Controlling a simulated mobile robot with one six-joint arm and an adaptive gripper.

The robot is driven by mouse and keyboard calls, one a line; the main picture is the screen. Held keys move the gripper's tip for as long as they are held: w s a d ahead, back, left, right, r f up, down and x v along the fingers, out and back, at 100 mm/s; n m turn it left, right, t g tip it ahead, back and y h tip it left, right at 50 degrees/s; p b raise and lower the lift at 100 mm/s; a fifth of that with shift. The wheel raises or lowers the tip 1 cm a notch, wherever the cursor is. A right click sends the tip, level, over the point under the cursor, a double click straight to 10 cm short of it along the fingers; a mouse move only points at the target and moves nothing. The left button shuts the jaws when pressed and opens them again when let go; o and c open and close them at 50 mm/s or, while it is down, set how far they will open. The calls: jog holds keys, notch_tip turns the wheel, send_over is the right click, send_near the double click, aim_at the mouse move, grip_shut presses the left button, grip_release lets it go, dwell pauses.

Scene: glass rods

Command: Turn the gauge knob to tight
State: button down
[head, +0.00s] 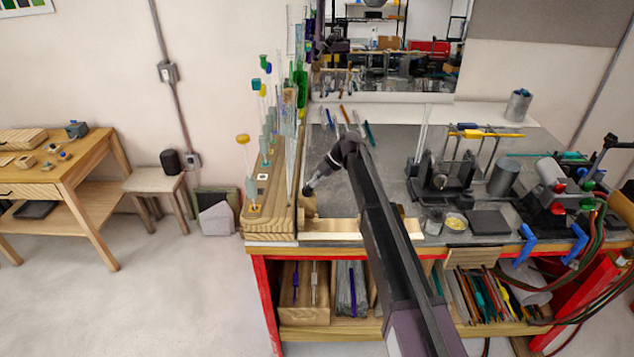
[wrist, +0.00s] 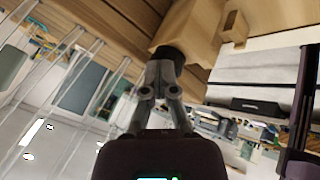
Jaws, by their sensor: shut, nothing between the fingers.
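My gripper (head: 307,190) reaches down at the left end of the workbench, and its fingers are shut with nothing held between them. In the wrist view the dark fingertips (wrist: 168,53) meet or sit right against a pale wooden piece (wrist: 190,28); I cannot tell touching from just apart. In the head view a small rounded tan wooden piece (head: 308,205) stands just below the fingertips, beside a pale wooden strip (head: 345,230) along the bench front. This piece may be the gauge knob, but no marking for tight is readable, so its setting cannot be told.
A wooden rack (head: 270,195) with tall glass rods stands close to the left of my gripper. Several rods lie on the bench behind it. A dark burner-like apparatus (head: 440,180) and a grey can (head: 519,105) stand to the right. The grey bench top (head: 395,140) between is partly clear.

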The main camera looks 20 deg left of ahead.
jog(key=shift+s+a, duration=0.25)
jog(key=shift+s, duration=0.35)
jog(key=d, duration=0.1)
jog(key=w+d, duration=0.2)
jog(key=shift+d, duration=0.4)
jog(key=w+d+r+p, duration=0.3)
jog(key=w+r+p, duration=0.3)
jog(key=r+p, duration=0.2)
jog(key=shift+d, duration=0.15)
jog(key=shift+f, duration=0.1)
